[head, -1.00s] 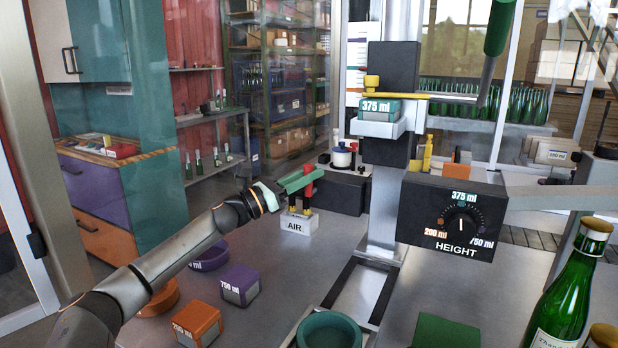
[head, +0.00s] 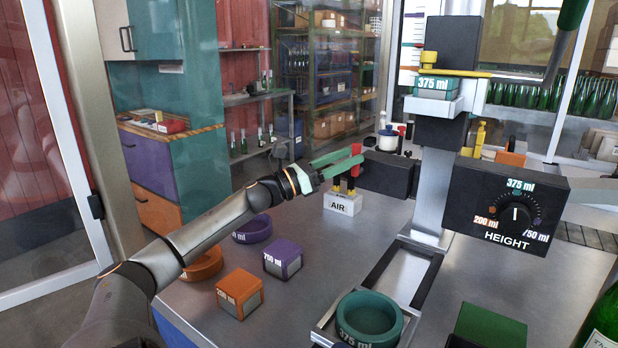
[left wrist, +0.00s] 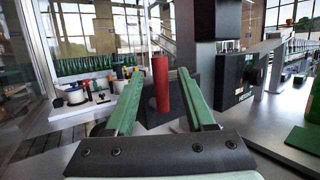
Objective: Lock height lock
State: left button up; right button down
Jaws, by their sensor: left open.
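The black HEIGHT box (head: 506,205) has a dial marked 200, 375 and 750 ml; its pointer (head: 515,214) stands upright toward 375 ml. Yellow fittings (head: 479,138) stand at the column above the box; I cannot tell which part is the height lock. My left gripper (head: 347,165) is open, over the white AIR block (head: 342,204) and left of the column. In the left wrist view, a red upright handle (left wrist: 161,84) shows between the open green fingers, with gaps at both sides. My right gripper is not in view.
A 375 ml teal block (head: 433,92) sits on the column's bracket. Purple (head: 283,258) and orange (head: 240,293) blocks, coloured rings and a teal ring (head: 369,318) lie on the bench. A green bottle (head: 605,322) stands at the right edge.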

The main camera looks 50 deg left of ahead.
pick_arm(q)
jog(key=v, duration=0.9)
jog(key=shift+s, duration=0.3)
jog(key=shift+a+f, duration=0.1)
